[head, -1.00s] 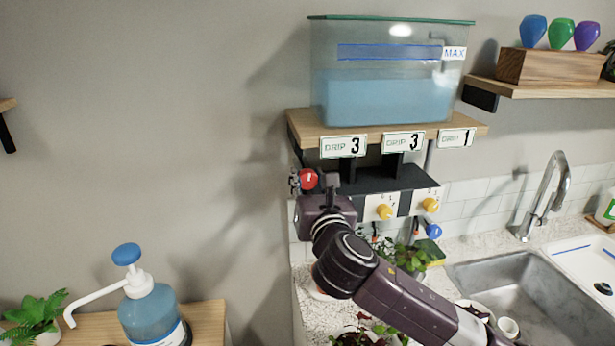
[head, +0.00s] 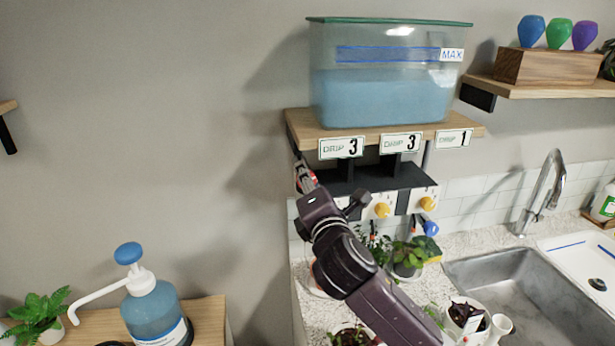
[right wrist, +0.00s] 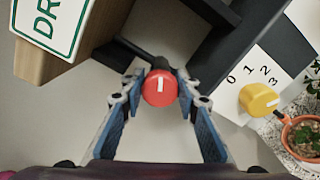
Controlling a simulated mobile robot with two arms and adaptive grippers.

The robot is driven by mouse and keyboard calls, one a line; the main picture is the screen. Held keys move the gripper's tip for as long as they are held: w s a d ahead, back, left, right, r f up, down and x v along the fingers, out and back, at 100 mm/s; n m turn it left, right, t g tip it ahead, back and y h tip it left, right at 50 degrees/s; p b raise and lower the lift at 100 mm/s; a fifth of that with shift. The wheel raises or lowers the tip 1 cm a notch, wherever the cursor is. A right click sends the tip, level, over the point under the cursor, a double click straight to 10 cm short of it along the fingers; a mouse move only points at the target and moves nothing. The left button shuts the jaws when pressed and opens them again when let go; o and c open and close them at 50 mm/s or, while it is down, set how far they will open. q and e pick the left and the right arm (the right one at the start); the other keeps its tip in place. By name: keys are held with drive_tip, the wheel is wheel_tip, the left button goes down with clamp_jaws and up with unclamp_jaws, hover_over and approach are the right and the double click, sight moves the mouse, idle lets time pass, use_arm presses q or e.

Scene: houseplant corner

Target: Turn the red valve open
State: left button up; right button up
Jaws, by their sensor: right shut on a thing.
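The red valve (right wrist: 160,88) is a round red knob with a white line on its face, at the middle of the right wrist view. The line runs almost up and down in that picture. My right gripper (right wrist: 163,93) is shut on the knob, one blue-padded finger on each side. In the head view the right gripper (head: 305,178) is below the left end of the shelf and hides most of the valve. My left gripper is not in view.
A water tank (head: 385,80) stands on the wooden shelf (head: 297,128) above the valve. Yellow dials (head: 382,210) sit to the right, near my wrist. Potted plants (head: 410,255) stand on the counter below. A pump bottle (head: 155,310) is at lower left; the wall between is clear.

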drive_tip(key=m, duration=0.5)
drive_tip(key=shift+f+m, duration=0.2)
drive_tip(key=shift+m, duration=0.1)
idle(0.5)
drive_tip(key=o, duration=1.2)
drive_tip(key=shift+c, duration=0.2)
drive_tip(key=shift+s, duration=0.1)
drive_tip(key=s+d, duration=0.2)
drive_tip(key=s, duration=0.9)
drive_tip(key=shift+s+d, duration=0.25)
drive_tip(key=shift+s, duration=0.05)
drive_tip(key=shift+r+p, duration=0.1)
drive_tip(key=shift+p, duration=0.2)
